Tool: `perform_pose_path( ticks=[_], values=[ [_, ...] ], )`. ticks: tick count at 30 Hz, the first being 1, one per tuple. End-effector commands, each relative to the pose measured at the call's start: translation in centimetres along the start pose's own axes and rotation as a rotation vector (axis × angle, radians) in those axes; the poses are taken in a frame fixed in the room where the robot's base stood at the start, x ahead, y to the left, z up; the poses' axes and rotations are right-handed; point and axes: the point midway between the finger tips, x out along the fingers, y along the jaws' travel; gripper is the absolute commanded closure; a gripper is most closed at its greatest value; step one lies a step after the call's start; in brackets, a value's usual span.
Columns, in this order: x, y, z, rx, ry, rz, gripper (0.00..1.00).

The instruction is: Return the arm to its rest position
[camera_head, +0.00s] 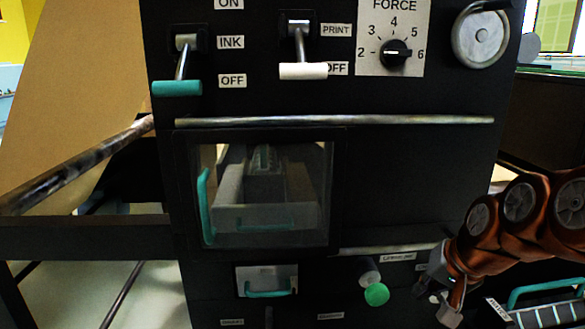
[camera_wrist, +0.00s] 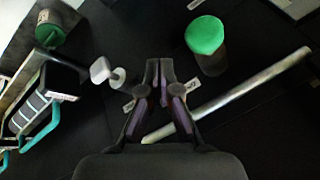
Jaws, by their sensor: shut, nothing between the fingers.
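My gripper (camera_wrist: 158,70) shows in the wrist view with its two dark fingers close together. It is shut and empty, in front of the black machine panel. In the head view my copper-coloured arm comes in from the right edge, its end low at the right of the machine front. The fingertips are hard to make out there. The black machine (camera_head: 420,185) fills the middle of the head view.
A green round knob (camera_head: 376,294) sits left of my arm's end; it also shows in the wrist view (camera_wrist: 205,35). A metal rail (camera_wrist: 240,92) runs beside the fingers. A white-ended part (camera_wrist: 104,71) is left of them. A teal-handled drawer (camera_head: 540,312) lies below my arm.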

Motion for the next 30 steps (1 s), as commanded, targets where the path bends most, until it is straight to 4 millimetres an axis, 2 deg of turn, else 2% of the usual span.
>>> perform_pose_path(
  ticks=[1, 3, 6, 9, 12, 18, 23, 30],
  values=[
    [1.7, -0.1, 2.9, -0.056, -0.06, 0.03, 1.0],
    [3.4, 0.3, 7.0, -0.132, -0.156, 0.076, 1.0],
    [5.0, 1.4, 12.2, -0.227, -0.273, 0.138, 1.0],
    [5.8, 2.7, 16.3, -0.297, -0.372, 0.19, 1.0],
    [6.2, 4.1, 19.3, -0.348, -0.448, 0.231, 1.0],
    [6.4, 6.7, 24.1, -0.421, -0.576, 0.298, 1.0],
    [6.2, 8.9, 27.2, -0.466, -0.665, 0.346, 1.0],
    [3.4, 7.8, 26.3, -0.468, -0.658, 0.343, 1.0]
  ],
)
